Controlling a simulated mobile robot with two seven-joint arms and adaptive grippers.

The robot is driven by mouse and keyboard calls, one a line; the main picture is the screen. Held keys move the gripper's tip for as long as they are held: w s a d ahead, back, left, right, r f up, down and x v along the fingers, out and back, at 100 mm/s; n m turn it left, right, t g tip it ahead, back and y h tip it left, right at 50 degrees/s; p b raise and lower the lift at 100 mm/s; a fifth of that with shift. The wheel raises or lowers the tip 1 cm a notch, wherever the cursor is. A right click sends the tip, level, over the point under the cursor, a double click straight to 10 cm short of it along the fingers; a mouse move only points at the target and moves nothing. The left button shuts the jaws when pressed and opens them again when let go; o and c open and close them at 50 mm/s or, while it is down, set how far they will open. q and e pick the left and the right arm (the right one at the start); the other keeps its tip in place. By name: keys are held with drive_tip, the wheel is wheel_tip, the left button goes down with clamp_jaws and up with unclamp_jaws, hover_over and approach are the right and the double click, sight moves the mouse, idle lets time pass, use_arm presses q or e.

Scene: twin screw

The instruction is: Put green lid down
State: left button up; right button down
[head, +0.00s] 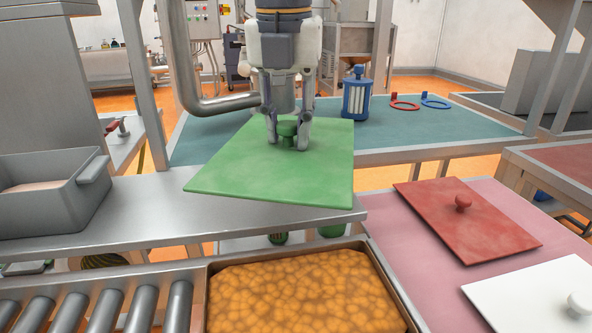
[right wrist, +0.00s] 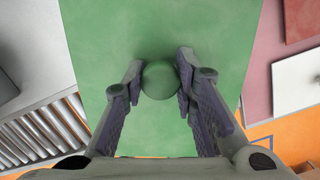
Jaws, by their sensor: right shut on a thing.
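The green lid (head: 272,168) is a flat green rectangle with a round knob. My right gripper (head: 288,140) is shut on the knob from above. In the head view the lid spans the back of the steel counter and the front of the teal table; I cannot tell whether it touches either. In the right wrist view the lid (right wrist: 160,40) fills the middle, with its knob (right wrist: 160,80) between the two fingers of my right gripper (right wrist: 160,82). My left gripper is not in view.
A red lid (head: 490,233) and a white lid (head: 530,295) lie on the pink table (head: 405,262) at right. A tray (head: 213,290) of orange contents sits in front, beside rollers (head: 105,305). A grey bin (head: 50,200) stands left. A blue-framed holder (head: 357,97) stands behind.

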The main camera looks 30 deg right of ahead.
drive_tip(key=w+d+f, duration=0.1)
drive_tip(key=w, duration=0.1)
drive_tip(key=w+d+f, duration=0.1)
drive_tip(key=w+f, duration=0.1)
drive_tip(key=w+d+f+b, duration=0.1)
drive_tip(key=w, duration=0.1)
drive_tip(key=shift+w+d+f, duration=0.15)
drive_tip(key=shift+w+d, duration=0.05)
drive_tip(key=w+f, duration=0.1)
drive_tip(key=w+d+f, duration=0.2)
drive_tip(key=f, duration=0.1)
drive_tip(key=shift+w+b, duration=0.1)
drive_tip(key=shift+b, duration=0.25)
drive_tip(key=shift+w+d+f, duration=0.1)
drive_tip(key=shift+w+f, duration=0.1)
drive_tip(key=shift+f, duration=0.15)
drive_tip(key=f, duration=0.3)
drive_tip(key=shift+w+d+f, duration=0.1)
drive_tip(key=shift+w, duration=0.1)
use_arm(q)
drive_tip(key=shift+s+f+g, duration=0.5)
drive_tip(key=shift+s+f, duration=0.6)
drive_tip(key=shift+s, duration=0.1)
use_arm(e)
drive_tip(key=shift+f, duration=0.1)
drive_tip(key=c, duration=1.3)
unclamp_jaws()
